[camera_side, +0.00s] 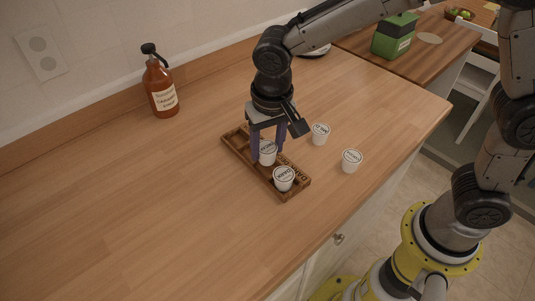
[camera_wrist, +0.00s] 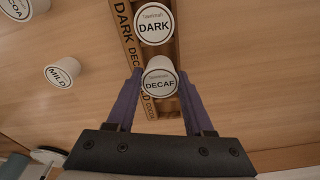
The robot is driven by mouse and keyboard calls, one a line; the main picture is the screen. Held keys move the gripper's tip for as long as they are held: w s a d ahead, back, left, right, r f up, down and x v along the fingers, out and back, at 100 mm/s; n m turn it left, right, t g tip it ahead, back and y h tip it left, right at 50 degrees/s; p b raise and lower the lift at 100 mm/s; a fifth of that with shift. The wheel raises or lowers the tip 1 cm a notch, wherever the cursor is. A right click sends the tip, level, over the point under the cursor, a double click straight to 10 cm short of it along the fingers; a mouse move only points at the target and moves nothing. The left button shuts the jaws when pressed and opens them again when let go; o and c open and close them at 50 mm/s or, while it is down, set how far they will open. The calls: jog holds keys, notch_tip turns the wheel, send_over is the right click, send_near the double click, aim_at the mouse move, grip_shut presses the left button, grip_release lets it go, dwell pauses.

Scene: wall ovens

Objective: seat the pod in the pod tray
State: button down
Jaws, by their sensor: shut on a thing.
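My gripper (camera_side: 268,150) is shut on a white pod (camera_wrist: 159,83) whose lid reads DECAF; the pod also shows between the fingers in the side view (camera_side: 267,154). The brown wooden pod tray (camera_side: 239,147) lies on the counter under the gripper, with labels DARK, DECAF and others along one edge in the wrist view (camera_wrist: 132,42). The held pod is upright at the tray, near the DECAF label. Its base is hidden, so I cannot tell whether it touches the tray. A DARK pod (camera_side: 284,179) sits in the tray's near end, beside the DARK label.
Two loose white pods stand on the counter right of the tray: one (camera_side: 320,133) farther, one (camera_side: 351,161) nearer. In the wrist view they read COCOA (camera_wrist: 16,8) and MILD (camera_wrist: 62,72). An amber bottle (camera_side: 160,88) stands near the wall. The counter's left is clear.

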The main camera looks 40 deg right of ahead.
aim_at(268, 149)
jog(key=shift+f, duration=1.5)
jog(key=shift+f, duration=0.2)
